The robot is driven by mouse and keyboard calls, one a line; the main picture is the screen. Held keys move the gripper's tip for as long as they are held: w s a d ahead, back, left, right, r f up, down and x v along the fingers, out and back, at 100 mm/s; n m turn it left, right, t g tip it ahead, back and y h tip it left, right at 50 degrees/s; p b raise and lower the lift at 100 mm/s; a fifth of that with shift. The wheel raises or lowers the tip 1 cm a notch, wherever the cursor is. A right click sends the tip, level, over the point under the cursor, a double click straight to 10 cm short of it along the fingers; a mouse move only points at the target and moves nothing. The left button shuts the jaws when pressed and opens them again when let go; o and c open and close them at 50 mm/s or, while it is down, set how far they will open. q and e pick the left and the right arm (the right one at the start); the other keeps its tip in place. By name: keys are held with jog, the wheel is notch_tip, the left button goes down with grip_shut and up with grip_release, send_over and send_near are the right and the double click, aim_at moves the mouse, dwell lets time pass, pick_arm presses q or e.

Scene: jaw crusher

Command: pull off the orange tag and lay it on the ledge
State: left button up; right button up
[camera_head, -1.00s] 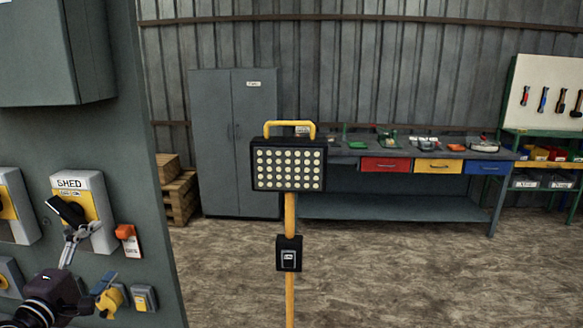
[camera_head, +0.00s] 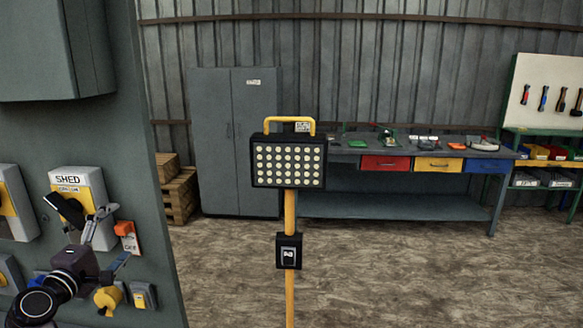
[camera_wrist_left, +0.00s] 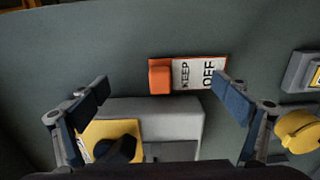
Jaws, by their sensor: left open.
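The orange tag (camera_head: 127,230) hangs on the grey panel just right of the SHED switch box (camera_head: 94,192). In the left wrist view the tag (camera_wrist_left: 188,74) shows an orange block and a white face reading KEEP OFF. My left gripper (camera_head: 88,213) is in front of the SHED box, left of the tag. In the left wrist view its open fingers (camera_wrist_left: 165,92) stand apart on either side of the tag, with nothing between them gripped. A black handle on the yellow plate of the SHED box is partly behind a finger. I cannot make out the ledge.
A yellow padlock-like part (camera_head: 107,299) and a small yellow-and-grey box (camera_head: 143,295) sit low on the panel. A large grey cabinet (camera_head: 52,50) juts out above. A work lamp (camera_head: 289,166) stands right of the panel, with a workbench (camera_head: 400,207) behind.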

pick_arm(q)
jog(key=shift+f, duration=0.3)
jog(key=shift+f+b, duration=0.7)
jog(key=shift+r, duration=0.1)
dwell(0.5)
jog(key=shift+c, duration=0.5)
jog(key=c, duration=2)
grip_shut()
jog(key=shift+s, duration=0.1)
